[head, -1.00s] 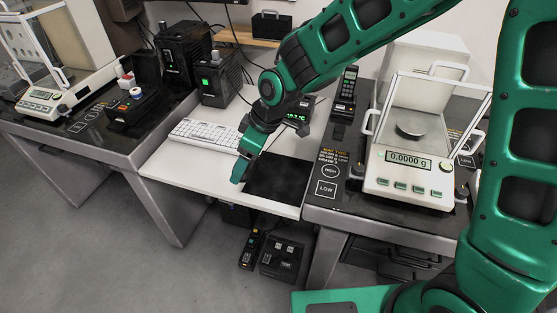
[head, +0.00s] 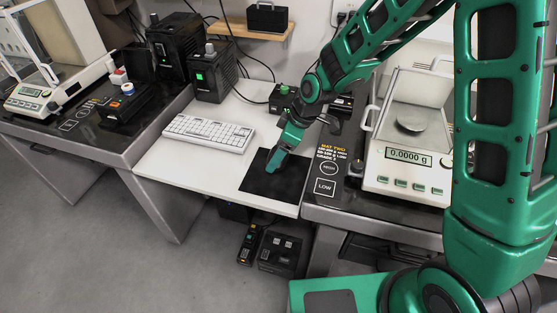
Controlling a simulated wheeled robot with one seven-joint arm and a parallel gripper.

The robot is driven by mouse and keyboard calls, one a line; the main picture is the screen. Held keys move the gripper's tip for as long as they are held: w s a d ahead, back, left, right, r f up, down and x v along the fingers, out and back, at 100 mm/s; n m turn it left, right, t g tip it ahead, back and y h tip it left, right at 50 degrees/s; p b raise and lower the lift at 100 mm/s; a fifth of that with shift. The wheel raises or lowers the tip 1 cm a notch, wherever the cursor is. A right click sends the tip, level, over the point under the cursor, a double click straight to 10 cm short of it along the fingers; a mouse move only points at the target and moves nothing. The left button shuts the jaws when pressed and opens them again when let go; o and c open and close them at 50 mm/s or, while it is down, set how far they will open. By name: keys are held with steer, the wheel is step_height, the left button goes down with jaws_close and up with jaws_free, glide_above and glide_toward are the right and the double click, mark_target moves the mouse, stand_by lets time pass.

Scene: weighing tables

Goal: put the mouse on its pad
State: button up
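The black mouse pad (head: 262,184) lies on the white middle table, near its front right corner. My green gripper (head: 274,165) points down over the pad's upper middle, with its tip at or just above the surface. I see the gripper from behind and the side, so its fingers' opening does not show. No mouse can be made out; whether one is between the fingers or hidden behind them I cannot tell.
A white keyboard (head: 209,133) lies left of the pad on the white table (head: 190,175). A balance (head: 408,160) stands on the dark table to the right. A black box with a green button (head: 283,98) is behind my gripper. White surface left of the pad is clear.

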steer(key=shift+d+f, duration=0.1)
steer(key=shift+f, duration=1.95)
steer(key=shift+f, duration=0.1)
steer(key=o, duration=1.1)
steer(key=shift+c, duration=0.2)
steer(key=v, duration=1.2)
